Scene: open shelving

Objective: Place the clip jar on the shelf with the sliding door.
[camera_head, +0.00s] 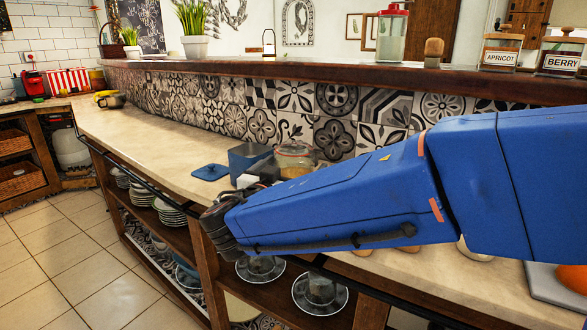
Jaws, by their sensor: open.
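A glass jar (296,157) with an orange-brown rim and amber contents, probably the clip jar, stands on the beige counter (160,150) near the tiled wall. My blue arm hides its lower right part. My gripper (256,178) is at the arm's far end, over the counter, left of and nearer than the jar. It is open; its fingertips are small and partly hidden. I see nothing between them. Open shelves (185,240) lie under the counter; no sliding door can be made out.
A blue-grey box (250,157) and a flat blue lid (211,172) stand just beyond my gripper. A dark rail (130,182) runs along the counter's front edge. Plates (171,213) and glassware (320,290) fill the shelves below.

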